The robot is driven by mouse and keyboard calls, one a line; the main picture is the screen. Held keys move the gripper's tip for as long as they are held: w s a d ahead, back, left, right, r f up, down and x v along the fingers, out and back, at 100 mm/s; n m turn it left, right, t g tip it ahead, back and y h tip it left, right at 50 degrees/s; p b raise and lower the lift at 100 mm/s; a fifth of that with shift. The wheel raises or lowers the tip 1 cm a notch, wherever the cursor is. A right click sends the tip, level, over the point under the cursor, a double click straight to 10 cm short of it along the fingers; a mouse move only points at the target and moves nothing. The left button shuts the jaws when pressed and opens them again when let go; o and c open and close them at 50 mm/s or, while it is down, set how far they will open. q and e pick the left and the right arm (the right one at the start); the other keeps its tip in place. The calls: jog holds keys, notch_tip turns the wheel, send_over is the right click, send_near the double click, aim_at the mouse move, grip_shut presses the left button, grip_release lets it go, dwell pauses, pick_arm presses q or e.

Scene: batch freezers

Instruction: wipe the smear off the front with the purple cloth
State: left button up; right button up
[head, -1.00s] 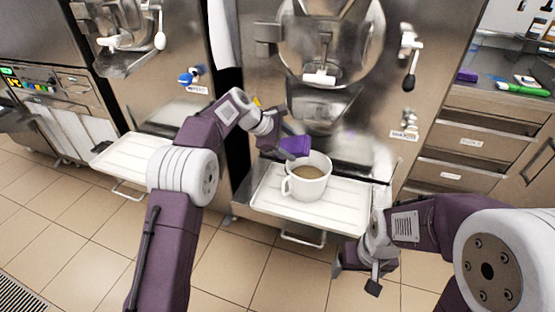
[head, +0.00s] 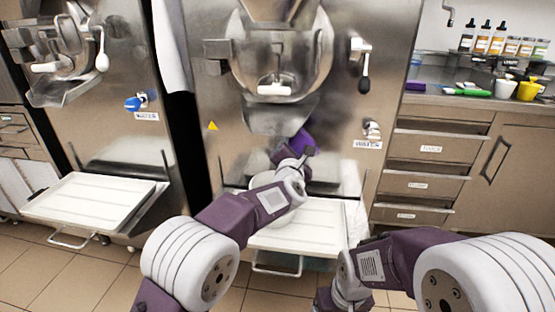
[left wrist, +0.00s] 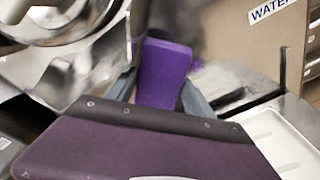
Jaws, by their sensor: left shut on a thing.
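My left gripper (head: 293,160) is shut on the purple cloth (head: 303,140), low on the middle freezer's steel front (head: 345,115), below the spout. In the left wrist view the folded cloth (left wrist: 165,72) sticks out between the grey fingers (left wrist: 160,98), close to the front; contact cannot be told. A dark blurred patch (left wrist: 215,25) shows on the front beside the cloth; I cannot tell smear from shadow or reflection. My left forearm and wrist hide part of the front. My right gripper (head: 335,298) is low at the picture's bottom edge, its fingers mostly cut off.
A white drip tray (head: 315,218) juts out below the front, partly behind my left arm. The spout (head: 280,115) and a black-handled lever (head: 364,65) stand out above. Another freezer with a tray (head: 90,200) is at left; a drawer counter (head: 430,150) is at right.

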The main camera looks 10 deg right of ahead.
pick_arm(q)
jog(key=s+d+f+t+h+b, duration=0.1)
jog(key=d+f+b, duration=0.2)
jog(key=f+b, duration=0.2)
jog(key=shift+s+f+b, duration=0.3)
jog(key=shift+s+f, duration=0.05)
jog(key=shift+f, duration=0.45)
pick_arm(e)
notch_tip(320, 180, down, 6)
jog(key=shift+w+a, duration=0.2)
pick_arm(q)
jog(key=shift+d, duration=0.15)
pick_arm(e)
jog(key=shift+w, duration=0.1)
